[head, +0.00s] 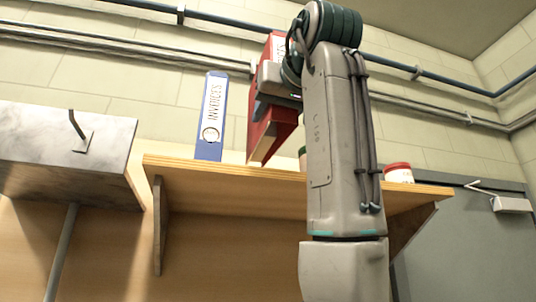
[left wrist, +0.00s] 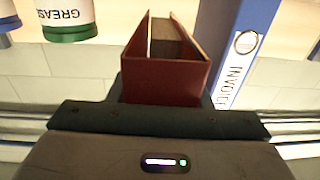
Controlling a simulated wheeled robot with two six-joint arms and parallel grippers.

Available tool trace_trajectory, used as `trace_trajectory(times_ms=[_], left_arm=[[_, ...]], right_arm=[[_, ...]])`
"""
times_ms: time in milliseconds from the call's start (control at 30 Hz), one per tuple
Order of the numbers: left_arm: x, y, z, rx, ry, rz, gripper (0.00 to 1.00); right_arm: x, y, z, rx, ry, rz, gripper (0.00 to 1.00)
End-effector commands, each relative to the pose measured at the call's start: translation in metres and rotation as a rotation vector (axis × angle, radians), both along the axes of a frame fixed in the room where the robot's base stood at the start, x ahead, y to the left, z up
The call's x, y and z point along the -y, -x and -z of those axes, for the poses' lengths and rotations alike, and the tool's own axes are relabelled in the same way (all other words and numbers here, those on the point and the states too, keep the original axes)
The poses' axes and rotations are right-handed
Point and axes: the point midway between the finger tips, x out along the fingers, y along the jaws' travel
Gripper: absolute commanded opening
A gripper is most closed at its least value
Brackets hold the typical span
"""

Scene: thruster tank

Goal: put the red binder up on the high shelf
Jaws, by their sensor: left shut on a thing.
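The red binder (head: 268,138) is upright but tilted at the wooden high shelf (head: 230,175), right of a blue binder. My left gripper (head: 278,95) is shut on it; the arm rises in front of the shelf. In the left wrist view the dark fingers (left wrist: 165,118) grip the red binder (left wrist: 165,80), whose open end faces the shelf. The binder's lower end is close to the board; I cannot tell whether it touches. The arm hides part of the shelf. My right gripper is not in view.
A blue binder marked INVOICES (head: 208,115) stands on the shelf, close beside the red one. A white grease can with a green band (left wrist: 67,20) and a red-topped tub (head: 398,173) stand on the other side. A grey metal cabinet or hood (head: 60,150) is at left.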

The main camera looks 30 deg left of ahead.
Motion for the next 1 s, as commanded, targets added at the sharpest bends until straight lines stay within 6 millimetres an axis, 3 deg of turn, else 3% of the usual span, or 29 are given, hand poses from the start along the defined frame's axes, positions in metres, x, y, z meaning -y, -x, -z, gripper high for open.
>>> trace_trajectory(times_ms=[33, 200, 567, 800, 1000], left_arm=[[-0.012, -0.010, -0.003, -0.002, 0.002, -0.003, 0.07], [-0.040, -0.037, 0.000, -0.002, 0.001, -0.003, 0.07], [-0.067, -0.062, 0.005, -0.001, 0.001, -0.003, 0.07], [-0.064, -0.060, 0.033, 0.001, -0.001, 0.000, 0.07], [-0.064, -0.059, 0.042, 0.001, -0.001, -0.001, 0.07]], right_arm=[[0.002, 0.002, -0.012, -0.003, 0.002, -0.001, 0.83], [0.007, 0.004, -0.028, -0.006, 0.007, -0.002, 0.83], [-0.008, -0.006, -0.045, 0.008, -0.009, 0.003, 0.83], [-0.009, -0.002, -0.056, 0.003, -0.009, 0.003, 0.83], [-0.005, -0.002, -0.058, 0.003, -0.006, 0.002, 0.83]])
